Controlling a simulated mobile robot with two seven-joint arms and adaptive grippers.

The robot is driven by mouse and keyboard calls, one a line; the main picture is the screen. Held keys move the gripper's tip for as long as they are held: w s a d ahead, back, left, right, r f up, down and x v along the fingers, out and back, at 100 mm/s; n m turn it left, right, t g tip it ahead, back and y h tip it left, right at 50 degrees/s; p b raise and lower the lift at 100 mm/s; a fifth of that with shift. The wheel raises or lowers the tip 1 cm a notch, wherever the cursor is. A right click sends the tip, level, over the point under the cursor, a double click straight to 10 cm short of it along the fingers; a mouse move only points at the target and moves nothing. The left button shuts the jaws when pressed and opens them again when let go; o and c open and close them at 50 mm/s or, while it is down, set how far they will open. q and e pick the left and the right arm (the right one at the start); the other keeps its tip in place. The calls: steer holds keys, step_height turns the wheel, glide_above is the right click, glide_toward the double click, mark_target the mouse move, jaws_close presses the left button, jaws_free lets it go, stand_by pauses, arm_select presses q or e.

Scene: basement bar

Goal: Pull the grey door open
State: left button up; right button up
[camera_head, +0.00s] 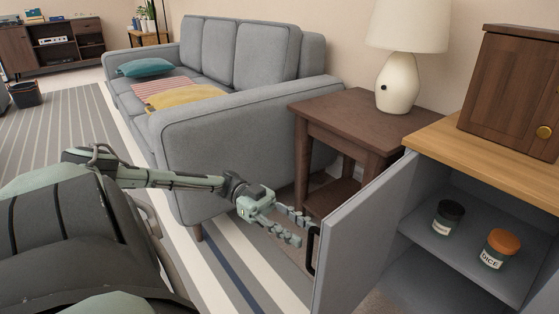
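The grey door (362,232) belongs to the grey cabinet (468,190) at the right and stands swung open, so the inside shows. Its black bar handle (312,250) is on the door's outer face, near the free edge. My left gripper (304,231) reaches in from the left, with its two fingers spread apart and nothing visible between them. Its fingertips are close to the upper part of the handle; I cannot tell whether they touch it. My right gripper is not in view.
Inside the cabinet, a dark-lidded jar (447,218) and an orange-lidded jar (499,248) stand on a shelf. A brown side table (345,115) with a lamp (399,84) stands behind the door. A grey sofa (230,130) is behind my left arm. Striped rug covers the floor at left.

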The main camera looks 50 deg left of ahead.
arm_select(q)
steer(key=s+a, duration=0.1)
steer(key=a, duration=0.7)
steer(key=shift+s, duration=0.15)
steer(key=shift+a, duration=0.1)
